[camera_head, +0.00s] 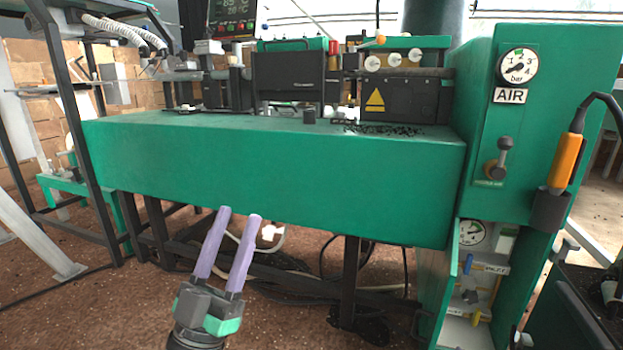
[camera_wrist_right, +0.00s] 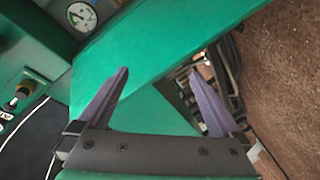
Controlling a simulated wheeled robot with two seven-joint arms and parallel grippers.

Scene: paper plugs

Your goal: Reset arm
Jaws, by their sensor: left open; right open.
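My left gripper (camera_head: 240,214) shows in the head view at bottom centre, its two purple fingers parted and pointing up. Nothing is between them. It is in front of the green machine bench (camera_head: 280,165), below the top surface. My right gripper (camera_wrist_right: 160,72) shows in the right wrist view with its purple fingers spread wide and nothing between them. Beyond its fingers is a green panel edge; I cannot tell the distance to it.
Black machine units (camera_head: 290,75) stand on the bench, with small dark pieces (camera_head: 390,130) scattered near the right one. A green cabinet (camera_head: 480,120) with an AIR gauge (camera_head: 517,66) and an orange tool (camera_head: 566,160) stands at right. Dark frame legs stand at left.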

